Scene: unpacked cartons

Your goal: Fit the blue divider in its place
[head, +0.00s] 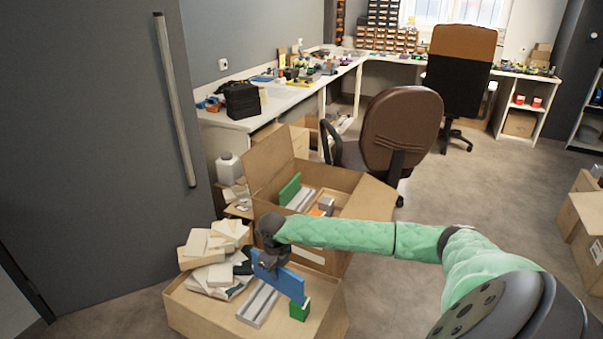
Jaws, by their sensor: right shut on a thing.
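The blue divider (287,283) is a flat blue panel above the top of the front carton (200,309). My right gripper (268,262) comes in from the right on a green-sleeved arm and is shut on the divider's upper left part. A grey slotted rail (258,305) lies on the carton top just below the divider. A green block (300,309) stands at the divider's right end; I cannot tell whether they touch. Whether the divider's lower edge meets the rail is unclear. My left gripper is not in view.
An open carton (270,158) behind holds a green panel (290,189) and grey rails. Pale blocks (208,246) are piled at the front carton's left. A brown chair (400,130) stands behind.

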